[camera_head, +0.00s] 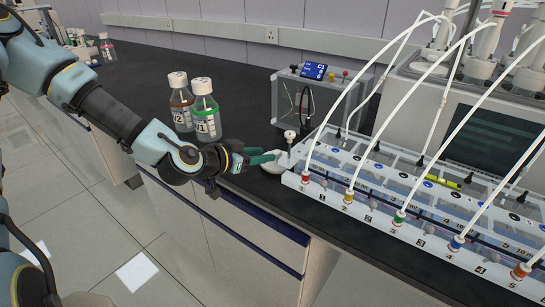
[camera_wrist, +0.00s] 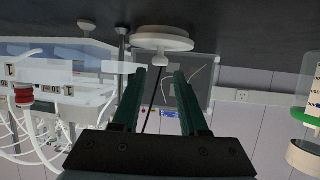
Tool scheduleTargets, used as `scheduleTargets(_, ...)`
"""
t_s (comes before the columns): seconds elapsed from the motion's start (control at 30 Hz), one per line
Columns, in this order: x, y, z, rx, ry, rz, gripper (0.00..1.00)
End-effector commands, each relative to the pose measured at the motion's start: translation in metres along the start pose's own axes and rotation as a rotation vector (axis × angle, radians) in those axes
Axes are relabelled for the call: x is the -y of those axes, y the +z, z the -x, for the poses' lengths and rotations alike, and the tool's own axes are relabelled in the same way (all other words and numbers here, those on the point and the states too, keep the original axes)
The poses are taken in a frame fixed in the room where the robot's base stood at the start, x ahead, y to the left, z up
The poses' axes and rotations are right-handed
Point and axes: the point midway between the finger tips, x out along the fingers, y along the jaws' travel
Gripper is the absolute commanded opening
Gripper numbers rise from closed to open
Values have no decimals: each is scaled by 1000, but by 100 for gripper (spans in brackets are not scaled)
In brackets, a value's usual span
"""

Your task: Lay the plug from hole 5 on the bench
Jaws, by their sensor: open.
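My gripper (camera_head: 270,158) is open, low over the bench at the left end of the reactor rack. In the wrist view, my gripper's fingertips (camera_wrist: 160,70) are apart. A white disc with a small knob (camera_wrist: 160,40) sits on the dark bench just beyond them, its knob in line with the gap. It also shows as a white round piece (camera_head: 273,166) beside my gripper in the head view. I cannot tell whether it is the plug. The rack (camera_head: 440,255) is numbered along its front; an orange fitting with a tube (camera_head: 521,270) stands near number 5.
White tubes (camera_head: 425,80) arch over the rack. The black bench (camera_head: 145,70) is mostly clear behind the bottles.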

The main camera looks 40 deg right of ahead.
Motion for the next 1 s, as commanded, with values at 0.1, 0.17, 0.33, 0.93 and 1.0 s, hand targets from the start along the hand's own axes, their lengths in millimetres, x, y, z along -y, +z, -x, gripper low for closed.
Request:
scheduleTargets(0.1,1,2,23,1,-3,-3,43)
scheduleTargets(0.17,1,1,32,1,-3,-2,43)
scheduleTargets(0.33,1,0,47,0,-2,-2,43)
scheduleTargets(0.93,54,94,118,458,-110,128,43)
scheduleTargets(1.0,76,114,155,592,-191,210,43)
